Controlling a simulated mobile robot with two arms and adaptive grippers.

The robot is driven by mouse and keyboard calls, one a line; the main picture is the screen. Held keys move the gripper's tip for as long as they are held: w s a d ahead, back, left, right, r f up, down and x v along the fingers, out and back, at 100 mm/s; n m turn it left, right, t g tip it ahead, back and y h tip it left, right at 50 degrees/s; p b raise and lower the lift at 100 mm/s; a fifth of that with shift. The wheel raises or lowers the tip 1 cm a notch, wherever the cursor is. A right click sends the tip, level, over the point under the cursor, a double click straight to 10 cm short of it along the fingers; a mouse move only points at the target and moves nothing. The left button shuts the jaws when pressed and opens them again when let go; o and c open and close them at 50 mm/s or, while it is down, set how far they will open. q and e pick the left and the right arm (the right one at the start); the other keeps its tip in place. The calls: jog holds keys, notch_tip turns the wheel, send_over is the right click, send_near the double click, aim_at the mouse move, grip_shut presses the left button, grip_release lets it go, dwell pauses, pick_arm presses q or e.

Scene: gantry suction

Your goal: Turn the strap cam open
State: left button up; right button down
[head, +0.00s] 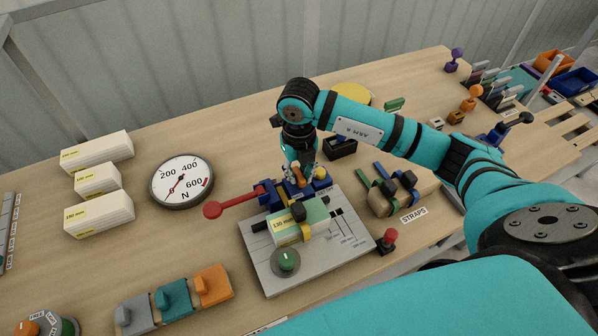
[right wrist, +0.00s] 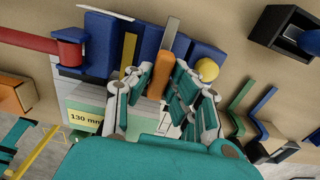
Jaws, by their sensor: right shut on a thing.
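My right gripper (head: 299,176) reaches down over the blue blocks (head: 268,195) at the back of the grey plate (head: 272,271). It is shut on an upright orange handle (right wrist: 162,74), which shows between the fingers in the right wrist view. I take this handle for the strap cam's lever; its base is hidden. A pale green block (head: 284,232) marked 130 mm lies on the plate in front, with a yellow strap (head: 306,231) and a black piece (head: 298,211) on it. My left gripper is not in view.
A red lever (head: 232,203) sticks out left of the blue blocks. A yellow ball (right wrist: 207,70) sits close right of my fingers. Spare straps (head: 384,198) lie right. A dial (head: 181,181) stands left.

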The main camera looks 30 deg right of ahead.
aim_at(299, 174)
jog(key=shift+w+r, duration=0.1)
dwell(0.3)
jog(key=c, duration=1.2)
grip_release()
jog(key=shift+c, duration=0.2)
notch_tip(299, 174, up, 12)
